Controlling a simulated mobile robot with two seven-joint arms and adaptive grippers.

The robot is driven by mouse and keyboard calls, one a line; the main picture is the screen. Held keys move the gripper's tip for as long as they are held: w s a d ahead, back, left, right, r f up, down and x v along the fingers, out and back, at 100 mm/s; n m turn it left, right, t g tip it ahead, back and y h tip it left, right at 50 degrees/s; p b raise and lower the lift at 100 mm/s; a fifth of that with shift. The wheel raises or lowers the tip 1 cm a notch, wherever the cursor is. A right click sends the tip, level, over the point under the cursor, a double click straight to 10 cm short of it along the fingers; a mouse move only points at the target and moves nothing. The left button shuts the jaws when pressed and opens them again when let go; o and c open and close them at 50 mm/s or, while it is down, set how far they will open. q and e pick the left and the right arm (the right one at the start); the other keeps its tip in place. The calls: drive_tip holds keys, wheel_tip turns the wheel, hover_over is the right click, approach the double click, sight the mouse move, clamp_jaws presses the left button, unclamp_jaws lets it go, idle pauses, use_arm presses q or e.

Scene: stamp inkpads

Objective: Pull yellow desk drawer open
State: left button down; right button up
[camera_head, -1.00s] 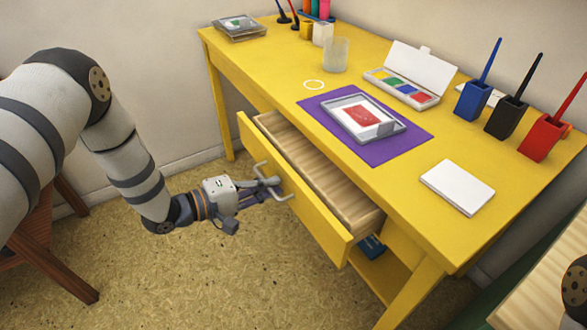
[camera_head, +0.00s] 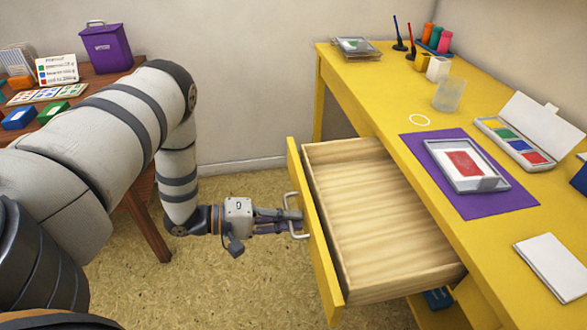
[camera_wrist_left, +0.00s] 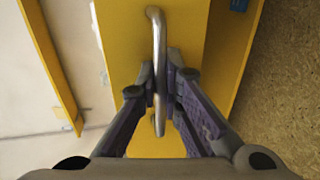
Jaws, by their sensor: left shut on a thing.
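The yellow desk (camera_head: 350,85) stands on the right in the head view. Its drawer (camera_head: 375,215) is pulled well out and its pale wooden inside looks empty. The drawer has a yellow front (camera_head: 318,245) with a grey bar handle (camera_head: 291,215). My left gripper (camera_head: 289,221) is at the handle, shut on it. In the left wrist view the handle (camera_wrist_left: 157,50) runs between the two fingers of my left gripper (camera_wrist_left: 160,90). My right gripper does not show in either view.
On the desktop are a purple mat (camera_head: 510,200) with a tray (camera_head: 466,165), a colour inkpad box (camera_head: 515,145) and a white pad (camera_head: 553,265). A brown table (camera_head: 125,75) with a purple bin (camera_head: 106,46) stands at the left. The floor before the drawer is clear.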

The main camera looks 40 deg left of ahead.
use_arm(q)
drive_tip(key=c, duration=2)
unclamp_jaws()
drive_tip(key=v, duration=1.2)
